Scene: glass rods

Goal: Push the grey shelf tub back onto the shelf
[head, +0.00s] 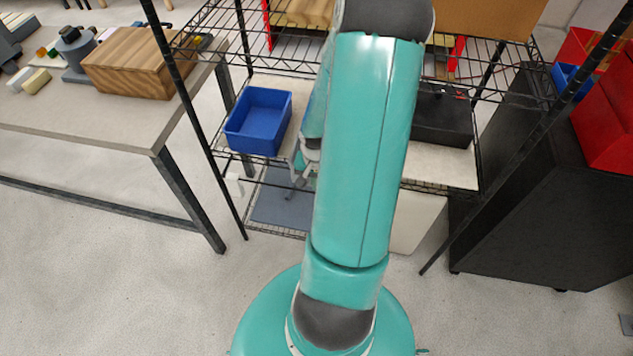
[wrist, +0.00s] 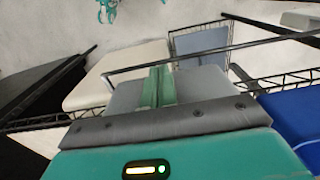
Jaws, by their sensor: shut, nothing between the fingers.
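A grey surface that looks like the grey shelf tub (wrist: 205,88) shows in the wrist view, on both sides of the fingers. My gripper (wrist: 157,78) is shut and empty, its teal fingers pressed together in front of this grey surface. I cannot tell whether they touch it. In the head view my arm covers the middle of the shelf, so the tub cannot be made out there. A grey and teal part at the end of my arm shows just right of the blue tub. The wire shelf rack (head: 225,155) stands upright ahead of me.
A blue tub (head: 258,120) sits left on the middle shelf; a black box (head: 442,117) sits right. A blue-grey flat thing (head: 283,207) lies low down. A table (head: 120,128) stands left, a black cabinet (head: 550,190) right. The floor in front is clear.

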